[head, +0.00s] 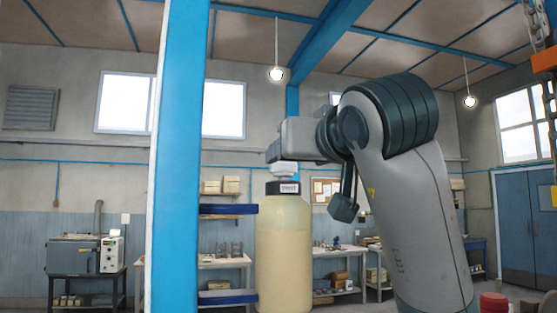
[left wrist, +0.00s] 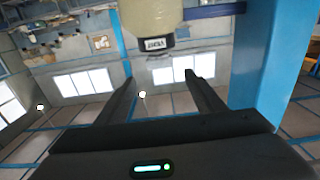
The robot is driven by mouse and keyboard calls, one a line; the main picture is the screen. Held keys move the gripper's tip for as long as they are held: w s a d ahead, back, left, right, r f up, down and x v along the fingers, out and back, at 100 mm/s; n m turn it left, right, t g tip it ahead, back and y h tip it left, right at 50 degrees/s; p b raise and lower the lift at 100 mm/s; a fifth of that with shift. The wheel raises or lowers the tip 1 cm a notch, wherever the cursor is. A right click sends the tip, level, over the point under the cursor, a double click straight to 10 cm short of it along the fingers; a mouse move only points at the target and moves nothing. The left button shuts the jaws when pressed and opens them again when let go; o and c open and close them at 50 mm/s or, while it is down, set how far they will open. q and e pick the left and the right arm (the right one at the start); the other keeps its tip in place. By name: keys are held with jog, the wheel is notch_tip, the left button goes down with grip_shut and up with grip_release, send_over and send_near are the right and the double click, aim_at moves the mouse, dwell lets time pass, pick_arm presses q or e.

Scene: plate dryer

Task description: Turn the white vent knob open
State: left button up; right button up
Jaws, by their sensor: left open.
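A tall cream tank (head: 284,255) stands near the middle of the head view, with a dark labelled collar (head: 283,188) on its top. The white vent knob (head: 283,170) sits above the collar, just under the end of my arm. In the left wrist view, the tank (left wrist: 152,15) appears upside down, with its collar (left wrist: 156,43) beyond the fingers and the pale knob (left wrist: 159,56) small and indistinct. My left gripper (left wrist: 158,79) is open, with nothing between its fingers. Its fingers cannot be made out in the head view. My right gripper is not in view.
A blue pillar (head: 178,160) stands left of the tank, with dark blue brackets (head: 228,209) between them. Workbenches (head: 225,263) stand behind. A small oven (head: 75,256) is at far left, a red object (head: 493,302) at lower right and a chain hoist (head: 543,60) at upper right.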

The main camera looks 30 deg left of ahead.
aim_at(278, 166)
pick_arm(q)
jog(key=p+x, duration=0.6)
jog(key=x, duration=0.6)
jog(key=shift+w+a+r, duration=0.1)
jog(key=shift+w+a, duration=0.1)
jog(key=shift+w, duration=0.05)
jog(key=shift+w+a, duration=0.3)
jog(key=shift+a, duration=0.05)
jog(key=shift+c, duration=0.5)
jog(key=c, duration=0.9)
